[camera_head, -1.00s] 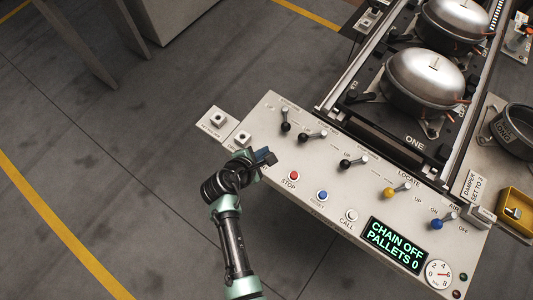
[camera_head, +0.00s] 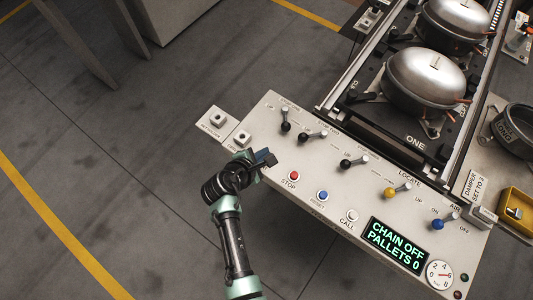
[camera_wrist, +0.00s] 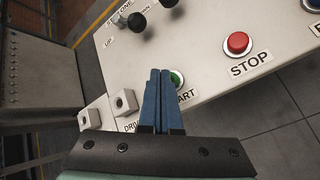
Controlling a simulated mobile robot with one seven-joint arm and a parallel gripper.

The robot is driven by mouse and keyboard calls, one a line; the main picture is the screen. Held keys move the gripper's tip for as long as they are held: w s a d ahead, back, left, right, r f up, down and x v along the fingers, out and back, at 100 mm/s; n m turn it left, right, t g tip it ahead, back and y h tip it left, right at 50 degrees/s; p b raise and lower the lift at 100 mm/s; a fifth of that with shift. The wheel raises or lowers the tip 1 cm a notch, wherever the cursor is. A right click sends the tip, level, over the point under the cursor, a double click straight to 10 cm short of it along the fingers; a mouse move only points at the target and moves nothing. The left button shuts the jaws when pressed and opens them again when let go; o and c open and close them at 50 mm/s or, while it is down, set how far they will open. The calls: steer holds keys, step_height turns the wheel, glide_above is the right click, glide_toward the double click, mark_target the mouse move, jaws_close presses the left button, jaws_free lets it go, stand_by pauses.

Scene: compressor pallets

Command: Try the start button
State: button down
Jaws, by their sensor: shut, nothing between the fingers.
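The start button (camera_wrist: 177,79) is green in a pale ring, on the sloping control panel (camera_head: 330,180). In the wrist view my gripper's fingers cover its left part and part of its label, leaving "ART" readable. My gripper (camera_wrist: 160,74) is shut and empty, its blue fingertips over the left side of the button; I cannot tell whether they touch it. In the head view my gripper (camera_head: 268,158) is at the panel's left end and hides the button. The display (camera_head: 397,245) reads "CHAIN OFF" and "PALLETS 0".
The red STOP button (camera_head: 294,176) is just right of my gripper, then the blue button (camera_head: 322,196) and white CALL button (camera_head: 351,215). Black-knobbed levers (camera_head: 287,126) stand behind. Metal compressors (camera_head: 425,80) stand beyond.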

steer(key=shift+f+b, duration=0.4)
steer(key=shift+f, duration=0.15)
stand_by(0.4)
steer(key=shift+r, duration=0.1)
steer(key=shift+r+p, duration=0.85)
steer(key=shift+p, duration=0.2)
steer(key=shift+r, duration=0.1)
step_height(320, 180, up, 5)
steer(key=p, duration=0.5)
stand_by(0.5)
